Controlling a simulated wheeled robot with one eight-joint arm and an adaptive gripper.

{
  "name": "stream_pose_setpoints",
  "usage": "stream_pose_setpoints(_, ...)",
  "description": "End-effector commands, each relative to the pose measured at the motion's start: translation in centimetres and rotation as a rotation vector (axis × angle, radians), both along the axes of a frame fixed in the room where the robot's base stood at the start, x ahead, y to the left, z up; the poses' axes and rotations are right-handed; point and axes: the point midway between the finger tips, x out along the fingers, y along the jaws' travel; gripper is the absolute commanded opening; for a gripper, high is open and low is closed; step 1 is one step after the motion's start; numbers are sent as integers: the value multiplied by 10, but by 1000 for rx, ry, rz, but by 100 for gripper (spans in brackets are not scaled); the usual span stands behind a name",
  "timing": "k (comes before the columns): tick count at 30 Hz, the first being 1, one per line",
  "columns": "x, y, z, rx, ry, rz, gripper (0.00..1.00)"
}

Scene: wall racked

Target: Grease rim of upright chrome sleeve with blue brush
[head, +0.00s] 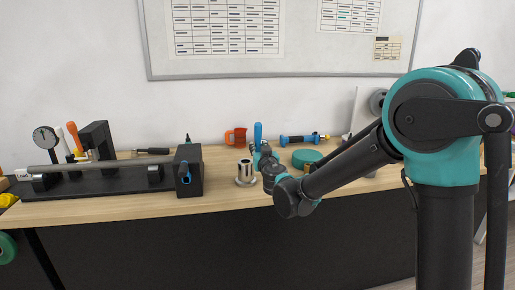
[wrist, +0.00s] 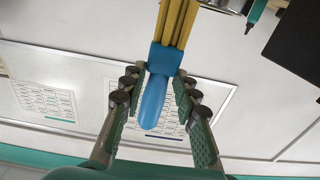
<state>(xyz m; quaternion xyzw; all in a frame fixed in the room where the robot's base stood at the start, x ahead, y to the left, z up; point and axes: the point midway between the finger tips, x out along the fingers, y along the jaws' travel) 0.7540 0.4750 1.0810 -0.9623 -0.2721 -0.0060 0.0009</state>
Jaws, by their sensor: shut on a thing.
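The chrome sleeve (head: 246,174) stands upright on its flange on the wooden bench in the head view. My gripper (head: 262,152) is just right of it and above the bench. In the wrist view my gripper (wrist: 158,82) is shut on the blue brush (wrist: 153,102), with one finger on each side of the blue handle. The brush's yellow bristles (wrist: 176,22) point to the top of the wrist view. In the head view the blue handle (head: 258,130) stands up above the gripper; the bristles are hard to make out there.
A black fixture block (head: 188,170) with a long bar stands left of the sleeve. An orange mug (head: 236,136) and a blue-and-black tool (head: 303,139) are behind. A round green tin (head: 307,157) sits right of the gripper, near my arm. Bare bench lies in front of the sleeve.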

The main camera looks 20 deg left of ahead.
Motion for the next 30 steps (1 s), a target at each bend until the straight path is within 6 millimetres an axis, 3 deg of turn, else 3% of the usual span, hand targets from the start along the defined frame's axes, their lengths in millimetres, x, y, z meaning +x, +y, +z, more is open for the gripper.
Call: stream_pose_setpoints(30, -20, 33, 1, 0, 0, 1, 0)
